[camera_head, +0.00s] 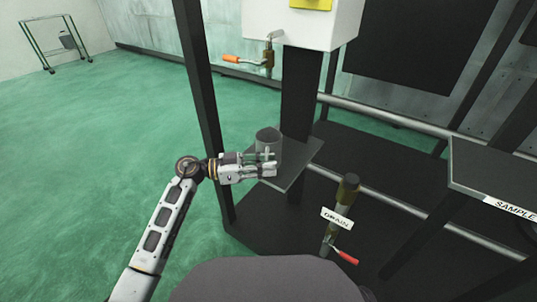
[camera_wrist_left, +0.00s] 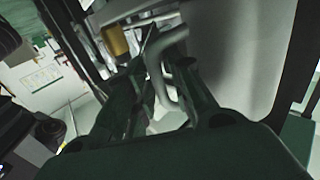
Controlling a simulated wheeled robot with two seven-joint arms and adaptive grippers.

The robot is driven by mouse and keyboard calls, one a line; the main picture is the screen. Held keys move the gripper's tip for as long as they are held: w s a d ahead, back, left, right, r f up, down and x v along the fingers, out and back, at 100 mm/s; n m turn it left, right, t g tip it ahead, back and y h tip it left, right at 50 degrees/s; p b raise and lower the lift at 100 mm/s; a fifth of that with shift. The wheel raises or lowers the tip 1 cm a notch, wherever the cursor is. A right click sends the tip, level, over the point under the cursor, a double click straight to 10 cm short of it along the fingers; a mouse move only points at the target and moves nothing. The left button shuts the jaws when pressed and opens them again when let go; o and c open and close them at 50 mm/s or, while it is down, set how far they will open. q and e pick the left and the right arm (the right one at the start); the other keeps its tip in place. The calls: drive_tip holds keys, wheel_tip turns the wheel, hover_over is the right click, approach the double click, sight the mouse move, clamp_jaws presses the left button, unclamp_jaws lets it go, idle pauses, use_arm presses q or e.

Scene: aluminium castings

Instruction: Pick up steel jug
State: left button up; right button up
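The grey steel jug (camera_head: 267,137) stands upright on, or just over, a small dark shelf (camera_head: 298,172) in the head view. My left gripper (camera_head: 268,164) reaches in from the left and overlaps the jug's near side. In the left wrist view the jug's pale curved wall (camera_wrist_left: 240,55) fills the right, and its bent handle (camera_wrist_left: 163,80) lies between the two dark fingers of my left gripper (camera_wrist_left: 163,45). Whether the fingers press on the handle cannot be told. My right gripper is out of view.
A tap with an orange handle (camera_head: 238,60) hangs from a white box (camera_head: 305,24) above the jug. A dark post (camera_head: 201,90) stands left of it. A drain valve (camera_head: 343,200) with a red handle is below right. A sample shelf (camera_head: 490,170) is at the right.

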sight(266, 156)
use_arm(q)
clamp_jaws()
drive_tip(key=shift+r, duration=0.35)
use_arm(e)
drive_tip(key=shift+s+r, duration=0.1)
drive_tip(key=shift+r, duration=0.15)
use_arm(q)
drive_tip(key=shift+r, duration=0.15)
drive_tip(key=shift+r+p, duration=1.1)
drive_tip(key=shift+r, duration=0.65)
drive_tip(key=shift+r+p, duration=0.7)
drive_tip(key=shift+r, duration=1.55)
drive_tip(key=shift+r+p, duration=0.5)
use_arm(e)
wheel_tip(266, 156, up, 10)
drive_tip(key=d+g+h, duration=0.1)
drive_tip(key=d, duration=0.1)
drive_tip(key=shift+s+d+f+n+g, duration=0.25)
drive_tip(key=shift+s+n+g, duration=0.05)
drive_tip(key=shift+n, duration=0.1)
